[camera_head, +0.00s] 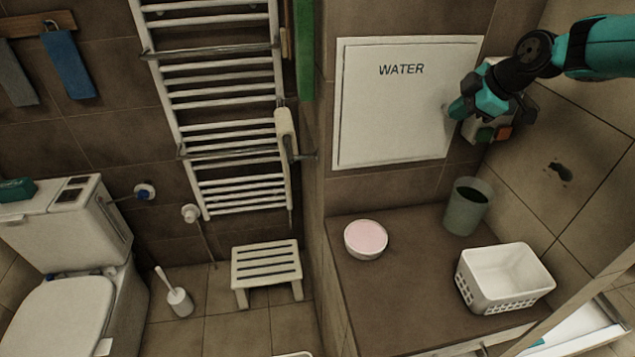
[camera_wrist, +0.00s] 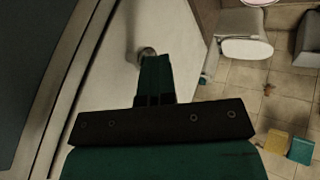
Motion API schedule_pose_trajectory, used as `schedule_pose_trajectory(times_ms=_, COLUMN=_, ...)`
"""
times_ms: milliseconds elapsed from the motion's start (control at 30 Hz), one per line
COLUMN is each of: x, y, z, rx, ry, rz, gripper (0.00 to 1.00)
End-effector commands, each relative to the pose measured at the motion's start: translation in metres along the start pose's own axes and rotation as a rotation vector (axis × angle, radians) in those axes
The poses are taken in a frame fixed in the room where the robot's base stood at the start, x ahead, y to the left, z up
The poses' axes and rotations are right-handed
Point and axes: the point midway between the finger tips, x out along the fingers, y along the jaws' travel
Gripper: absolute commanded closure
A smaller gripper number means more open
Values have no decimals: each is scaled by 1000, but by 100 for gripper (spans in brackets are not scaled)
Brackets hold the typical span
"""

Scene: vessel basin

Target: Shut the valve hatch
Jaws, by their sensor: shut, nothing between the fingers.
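The valve hatch (camera_head: 395,120) is a white square panel marked WATER, set in the brown tiled wall. It looks flush or nearly flush with its frame; I cannot tell whether a small gap remains. A small round knob (camera_head: 446,112) sits near its right edge. My gripper (camera_head: 456,108) is at that right edge, fingers pointing at the knob. In the wrist view, the shut fingers (camera_wrist: 155,68) are right by the knob (camera_wrist: 147,52), over the white panel (camera_wrist: 113,85). I cannot tell whether they touch it. Nothing is held.
Below the hatch, a brown ledge (camera_head: 390,285) holds a pink-topped bowl (camera_head: 366,239), a grey-green cup (camera_head: 467,206) and a white basket (camera_head: 503,278). A towel radiator (camera_head: 225,120) is left of the hatch. A device with coloured buttons (camera_head: 490,132) is behind my gripper.

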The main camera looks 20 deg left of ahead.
Motion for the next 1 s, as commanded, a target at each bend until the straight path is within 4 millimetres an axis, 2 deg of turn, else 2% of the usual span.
schedule_pose_trajectory(times_ms=567, x=-2, y=5, z=6, rx=11, ry=-6, rz=18, gripper=100)
schedule_pose_trajectory(times_ms=767, x=-5, y=-9, z=5, rx=4, ry=-2, rz=13, gripper=100)
schedule_pose_trajectory(times_ms=867, x=-10, y=-24, z=2, rx=-5, ry=3, rz=4, gripper=100)
schedule_pose_trajectory(times_ms=1000, x=-47, y=-22, z=1, rx=-9, ry=4, rz=5, gripper=100)
